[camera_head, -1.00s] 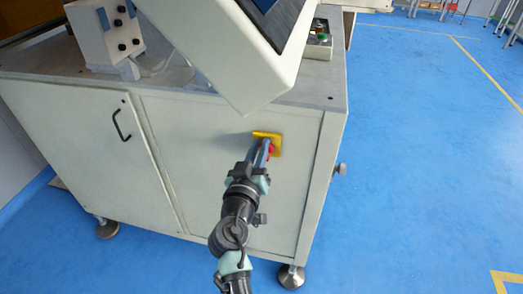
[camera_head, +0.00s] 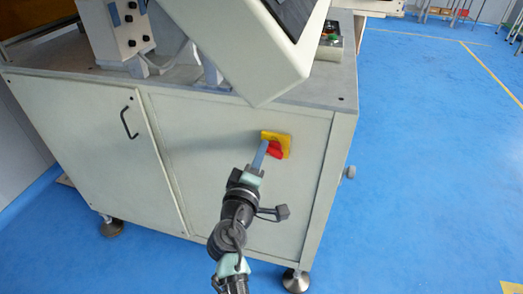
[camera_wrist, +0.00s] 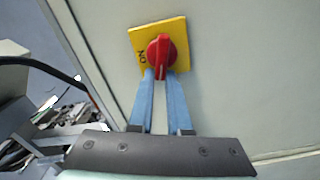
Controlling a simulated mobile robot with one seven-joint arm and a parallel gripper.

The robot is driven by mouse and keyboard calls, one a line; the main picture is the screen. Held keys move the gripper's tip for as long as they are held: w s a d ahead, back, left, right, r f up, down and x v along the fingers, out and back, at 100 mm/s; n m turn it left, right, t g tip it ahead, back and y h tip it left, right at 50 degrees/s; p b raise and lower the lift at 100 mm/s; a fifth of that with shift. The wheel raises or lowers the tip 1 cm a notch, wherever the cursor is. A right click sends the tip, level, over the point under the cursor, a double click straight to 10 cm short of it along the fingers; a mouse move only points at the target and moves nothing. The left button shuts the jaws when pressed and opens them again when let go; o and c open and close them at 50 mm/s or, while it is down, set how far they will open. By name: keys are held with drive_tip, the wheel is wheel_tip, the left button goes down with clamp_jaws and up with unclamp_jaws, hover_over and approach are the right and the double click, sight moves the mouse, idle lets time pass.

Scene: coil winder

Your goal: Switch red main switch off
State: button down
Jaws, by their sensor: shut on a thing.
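The red main switch (camera_head: 274,150) sits on a yellow square plate (camera_head: 283,139) on the front of the pale cabinet. In the wrist view the red handle (camera_wrist: 160,52) points down the picture, and sideways "ON" lettering shows at the left of the yellow plate (camera_wrist: 178,30). My gripper (camera_head: 262,152) reaches the switch from the lower left. In the wrist view the two blue fingers of my gripper (camera_wrist: 160,76) lie on either side of the handle's lower end and are shut on it.
The cabinet (camera_head: 165,130) carries a tilted screen housing (camera_head: 265,75) that overhangs above the switch. A black door handle (camera_head: 127,122) is to the left. A knob (camera_head: 350,172) sticks out on the cabinet's right side. Blue floor (camera_head: 430,170) to the right is open.

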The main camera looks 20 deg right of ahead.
drive_tip(key=shift+s+d+f+n, duration=0.15)
drive_tip(key=shift+d+f+n, duration=0.2)
drive_tip(key=shift+n, duration=0.35)
drive_tip(key=shift+s+d+f+n, duration=0.15)
drive_tip(key=shift+f+n, duration=0.25)
drive_tip(key=shift+n, duration=0.3)
drive_tip(key=c, duration=0.9)
unclamp_jaws()
drive_tip(key=shift+r+h, duration=0.1)
drive_tip(key=shift+h, duration=0.2)
drive_tip(key=shift+o, duration=0.2)
drive_tip(key=shift+r, duration=0.1)
drive_tip(key=shift+w+a+r+n, duration=0.1)
drive_tip(key=shift+w+a+n, duration=0.05)
drive_tip(key=shift+a+n, duration=0.15)
drive_tip(key=p+v, duration=0.1)
drive_tip(key=v, duration=1.2)
